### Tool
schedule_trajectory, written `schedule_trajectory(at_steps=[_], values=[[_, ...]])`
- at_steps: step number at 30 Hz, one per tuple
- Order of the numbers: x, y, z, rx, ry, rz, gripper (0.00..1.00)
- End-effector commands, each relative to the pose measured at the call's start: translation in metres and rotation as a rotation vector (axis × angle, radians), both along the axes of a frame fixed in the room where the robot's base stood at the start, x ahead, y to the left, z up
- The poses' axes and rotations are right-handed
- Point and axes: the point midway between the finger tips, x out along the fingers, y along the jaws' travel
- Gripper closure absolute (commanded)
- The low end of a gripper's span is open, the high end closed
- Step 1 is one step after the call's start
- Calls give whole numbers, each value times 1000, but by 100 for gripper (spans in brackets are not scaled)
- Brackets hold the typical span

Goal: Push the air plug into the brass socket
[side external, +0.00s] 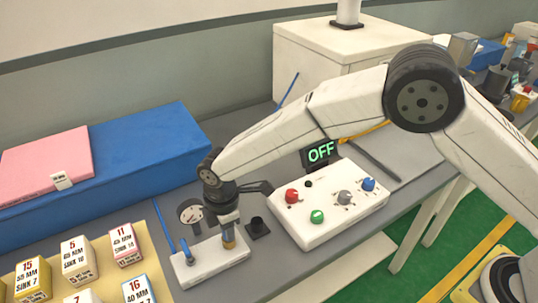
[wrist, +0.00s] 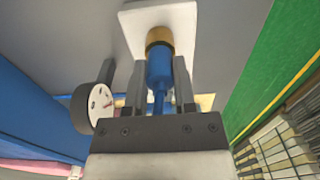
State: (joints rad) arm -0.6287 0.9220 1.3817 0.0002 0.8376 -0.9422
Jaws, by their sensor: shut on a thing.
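My gripper (side external: 228,215) points down over a white block (side external: 182,271) at the table's front. In the wrist view my gripper (wrist: 160,85) is shut on the blue air plug (wrist: 160,68), with one finger on each side of it. The plug's far end meets the brass socket (wrist: 159,36), which stands on the white block (wrist: 181,15). The brass socket (side external: 229,241) also shows just below my fingers in the side view. The plug looks in line with the socket. I cannot tell how deep it sits. My fingers mostly hide the plug in the side view.
A round gauge (side external: 190,214) stands beside the block. A black holder (side external: 257,228) and a white control box (side external: 328,217) with coloured knobs are to the right. A display (side external: 321,152) reads OFF.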

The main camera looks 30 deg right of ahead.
Motion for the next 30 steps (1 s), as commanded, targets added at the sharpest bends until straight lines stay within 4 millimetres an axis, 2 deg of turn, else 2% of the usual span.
schedule_trajectory(at_steps=[1, 2, 3, 5, 19, 23, 30], values=[[0, 0, -1, 0, 0, 0, 100], [0, 0, 0, 0, 0, 0, 58], [0, 0, 0, 0, 0, 0, 45], [0, 0, 0, 0, 0, 0, 26], [0, 0, 5, 1, -1, 0, 26], [0, 0, 16, 1, -1, 0, 26], [0, 0, 46, 2, -2, 0, 26]])
